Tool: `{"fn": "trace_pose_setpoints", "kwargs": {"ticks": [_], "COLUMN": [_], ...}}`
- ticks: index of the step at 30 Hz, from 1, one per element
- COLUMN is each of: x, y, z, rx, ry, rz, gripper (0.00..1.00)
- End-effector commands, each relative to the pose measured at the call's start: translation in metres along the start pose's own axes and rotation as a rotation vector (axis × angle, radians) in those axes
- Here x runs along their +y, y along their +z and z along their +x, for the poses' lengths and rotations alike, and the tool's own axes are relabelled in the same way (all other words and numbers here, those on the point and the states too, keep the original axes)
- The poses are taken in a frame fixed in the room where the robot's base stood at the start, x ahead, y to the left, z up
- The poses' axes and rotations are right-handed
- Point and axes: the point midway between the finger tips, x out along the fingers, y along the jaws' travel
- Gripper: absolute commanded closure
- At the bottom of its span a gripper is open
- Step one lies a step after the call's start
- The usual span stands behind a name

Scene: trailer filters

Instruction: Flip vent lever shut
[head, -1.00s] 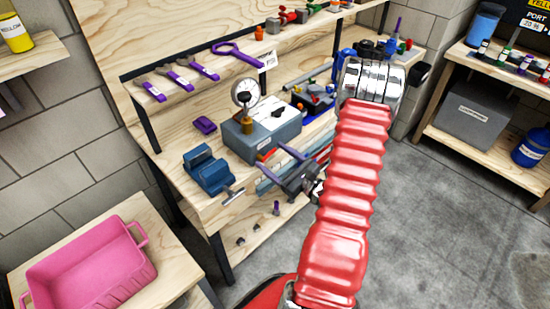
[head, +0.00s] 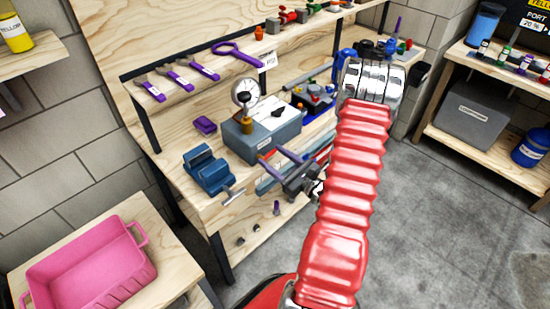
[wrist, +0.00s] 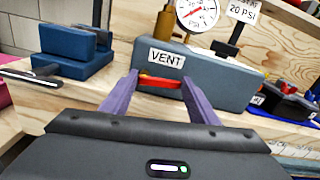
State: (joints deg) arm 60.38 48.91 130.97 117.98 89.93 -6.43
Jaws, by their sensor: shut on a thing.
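The vent lever (wrist: 160,82) is a red-orange bar low on the front of a blue-grey box (wrist: 215,75), just below its white VENT label (wrist: 167,59). My gripper (wrist: 159,77) has its two purple fingers at the two ends of the lever and is shut on it. The lever lies about level across between the fingers, and their tips partly cover its ends. In the head view my gripper (head: 269,154) is at the front face of the same box (head: 245,146), and the lever is mostly hidden there.
A round gauge (head: 246,92) stands on a brass fitting above the box. A blue vise (head: 206,172) sits to the left on the wooden bench. A pink tub (head: 80,265) is at the lower left.

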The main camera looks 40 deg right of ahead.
Motion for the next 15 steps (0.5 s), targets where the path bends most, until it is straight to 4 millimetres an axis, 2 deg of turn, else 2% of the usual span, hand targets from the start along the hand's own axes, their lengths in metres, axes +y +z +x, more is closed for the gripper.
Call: {"fn": "trace_pose_setpoints", "kwargs": {"ticks": [7, 15], "x": [-0.0003, -0.0004], "y": [-0.0031, -0.0035], "z": [-0.0001, -0.0001], "rx": [-0.001, -0.001], "ry": [0.001, 0.001], "rz": [0.118, 0.132], "gripper": [0.68, 0.68]}}
